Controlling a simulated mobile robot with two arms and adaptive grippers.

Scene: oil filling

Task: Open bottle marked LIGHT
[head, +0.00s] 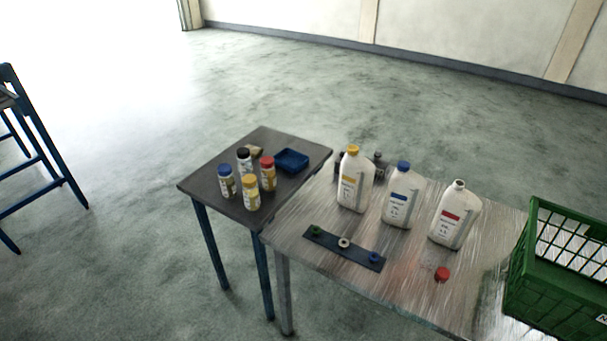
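Three white bottles stand upright on the metal table. The left one (354,182) has a yellow cap and yellow label band. The middle one (398,204) has a blue cap and blue label band. The right one (455,218) has a red label band, and its neck shows no coloured cap. A red cap (442,274) lies on the table in front of it. The label print is too small to read, so I cannot tell which bottle is marked LIGHT. Neither gripper is in view.
A dark strip (325,243) with several small round pieces lies at the metal table's front left. A dark table (221,184) adjoins it, with several small capped bottles and a blue tray (291,157). A green crate (561,276) stands at the right. Dark items partly show behind the yellow-capped bottle.

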